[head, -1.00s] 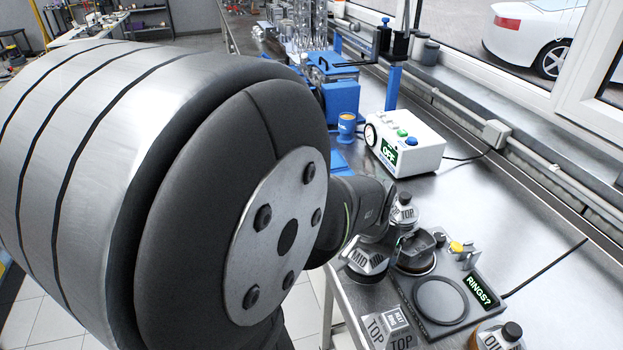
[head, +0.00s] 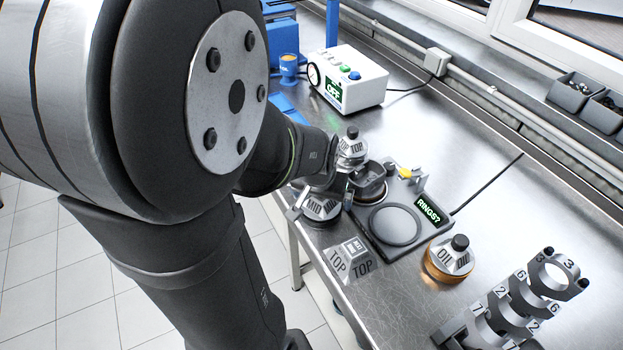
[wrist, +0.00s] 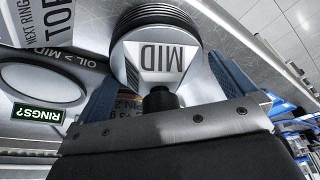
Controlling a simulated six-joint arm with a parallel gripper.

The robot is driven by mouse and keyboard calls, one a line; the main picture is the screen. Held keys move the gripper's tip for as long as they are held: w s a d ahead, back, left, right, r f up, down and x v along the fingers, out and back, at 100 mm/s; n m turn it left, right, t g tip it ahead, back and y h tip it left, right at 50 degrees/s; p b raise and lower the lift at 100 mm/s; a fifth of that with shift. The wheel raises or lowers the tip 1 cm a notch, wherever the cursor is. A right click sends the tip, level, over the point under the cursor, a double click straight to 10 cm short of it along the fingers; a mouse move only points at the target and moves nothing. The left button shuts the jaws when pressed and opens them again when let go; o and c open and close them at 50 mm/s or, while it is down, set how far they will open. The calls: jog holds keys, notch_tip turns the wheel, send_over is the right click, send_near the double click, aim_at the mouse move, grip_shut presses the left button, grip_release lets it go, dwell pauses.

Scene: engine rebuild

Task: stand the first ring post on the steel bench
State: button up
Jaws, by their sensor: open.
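The MID post (head: 322,208), a grey angular cap with dark ring grooves below, stands near the front edge of the steel bench (head: 480,165). In the wrist view the MID post (wrist: 160,55) lies between my blue fingers, its black knob toward the palm. My gripper (wrist: 168,85) is open around it; I cannot tell whether the fingers touch it. In the head view my gripper (head: 328,187) is partly hidden by my arm. The TOP post (head: 352,150) is just behind. The OIL post (head: 447,262), with an amber base and black knob, stands apart at the right.
A dark fixture with a black ring (head: 394,226) and a lit RINGS? sign (head: 431,214) sits beside the posts. A TOP-marked plate (head: 350,259) lies in front. Numbered grey caps (head: 515,300) stand at lower right. A white OFF box (head: 345,78) is behind.

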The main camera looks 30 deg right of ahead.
aim_at(317, 211)
jog(key=v, duration=1.2)
jog(key=shift+r, duration=0.15)
jog(key=x, duration=1.2)
dwell(0.4)
